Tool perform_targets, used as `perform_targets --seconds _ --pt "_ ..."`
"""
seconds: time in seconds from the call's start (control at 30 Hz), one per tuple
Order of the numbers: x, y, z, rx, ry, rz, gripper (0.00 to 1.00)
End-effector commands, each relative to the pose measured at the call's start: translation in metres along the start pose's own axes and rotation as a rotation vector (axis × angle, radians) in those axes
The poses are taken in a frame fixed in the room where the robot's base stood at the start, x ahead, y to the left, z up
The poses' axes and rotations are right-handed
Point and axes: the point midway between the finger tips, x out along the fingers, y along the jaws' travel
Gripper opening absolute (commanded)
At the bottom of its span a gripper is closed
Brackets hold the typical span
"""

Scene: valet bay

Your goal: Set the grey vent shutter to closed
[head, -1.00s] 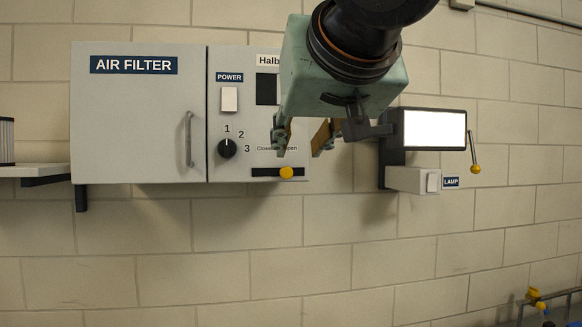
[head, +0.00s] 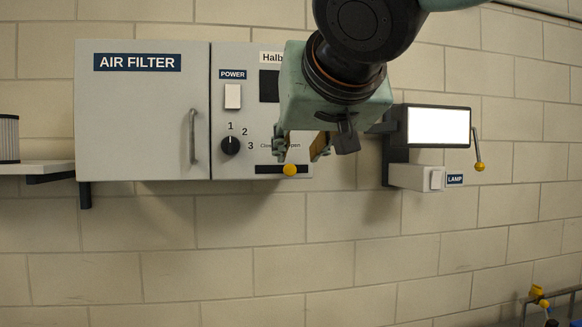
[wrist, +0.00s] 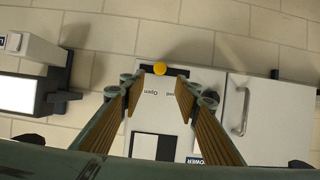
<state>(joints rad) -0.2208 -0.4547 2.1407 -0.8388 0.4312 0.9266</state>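The vent shutter control shows as a yellow knob (head: 289,170) on a dark horizontal slot (head: 265,170), low on the grey air filter cabinet. The knob sits near the middle of the slot, slightly right in the head view. Above it are "Closed" at left, partly hidden, and "Open" at right. No separate grey shutter plate can be made out. My gripper (head: 299,153) is open and empty in front of the panel, just above the knob. In the wrist view, the knob (wrist: 160,68) appears between the spread fingertips (wrist: 155,80); contact cannot be confirmed.
The cabinet has a handled door (head: 140,120), a power switch (head: 232,96) and a numbered dial (head: 230,146). A lit lamp (head: 438,127) with a yellow-tipped lever (head: 479,150) stands out at right. A shelf (head: 40,166) is at left.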

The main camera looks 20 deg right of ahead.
Motion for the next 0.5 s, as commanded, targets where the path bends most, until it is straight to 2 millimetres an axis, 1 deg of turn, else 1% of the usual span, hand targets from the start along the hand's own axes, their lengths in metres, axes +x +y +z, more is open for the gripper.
perform_targets --seconds 0.1,0.5 --pt "0.013 0.001 0.001 -0.001 -0.003 0.002 0.3" --pt "0.051 0.0 0.001 0.0 -0.002 0.001 0.3"
